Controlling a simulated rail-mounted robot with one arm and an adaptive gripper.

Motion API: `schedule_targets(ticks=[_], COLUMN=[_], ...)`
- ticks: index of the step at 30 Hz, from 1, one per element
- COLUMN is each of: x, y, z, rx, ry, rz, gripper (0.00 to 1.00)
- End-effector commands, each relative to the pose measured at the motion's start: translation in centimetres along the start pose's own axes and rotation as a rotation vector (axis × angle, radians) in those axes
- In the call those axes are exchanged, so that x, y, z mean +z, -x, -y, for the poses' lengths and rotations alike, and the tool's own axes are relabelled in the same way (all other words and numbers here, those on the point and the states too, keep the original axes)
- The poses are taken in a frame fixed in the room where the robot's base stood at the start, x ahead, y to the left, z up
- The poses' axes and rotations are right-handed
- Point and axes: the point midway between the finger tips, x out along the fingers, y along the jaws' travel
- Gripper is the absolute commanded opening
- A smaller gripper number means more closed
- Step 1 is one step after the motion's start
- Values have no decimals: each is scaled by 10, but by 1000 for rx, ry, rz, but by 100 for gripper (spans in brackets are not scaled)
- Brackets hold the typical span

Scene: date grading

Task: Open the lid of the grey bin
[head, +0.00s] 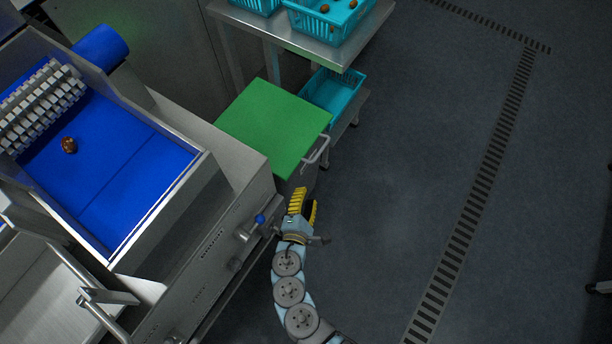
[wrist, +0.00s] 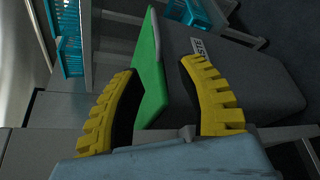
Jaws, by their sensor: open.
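The grey bin (head: 301,180) stands at the end of the steel machine, under a flat green lid (head: 273,125) that lies closed on it. A grey bar handle (head: 317,153) sticks out from the lid's near right edge. My gripper (head: 303,203) is just in front of the bin, below the handle in the head view, open and empty. In the wrist view its yellow fingers (wrist: 160,100) spread apart, with the green lid (wrist: 150,70) showing between them. The bin's grey side (wrist: 235,70) carries a white label (wrist: 199,47), partly readable.
The steel machine with a blue belt (head: 110,180) stands close on the left, with a blue-knobbed lever (head: 259,219) near my gripper. A steel table (head: 345,52) holding teal crates (head: 330,22) is behind the bin. Open floor (head: 410,170) lies to the right.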

Motion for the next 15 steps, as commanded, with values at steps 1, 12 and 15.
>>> schedule_targets(ticks=[1,12,15], x=[0,5,4], y=[-1,-30,-42], z=[1,0,0], rx=[4,3,4], ry=[7,13,13], rz=[9,25,22], gripper=[39,39,39])
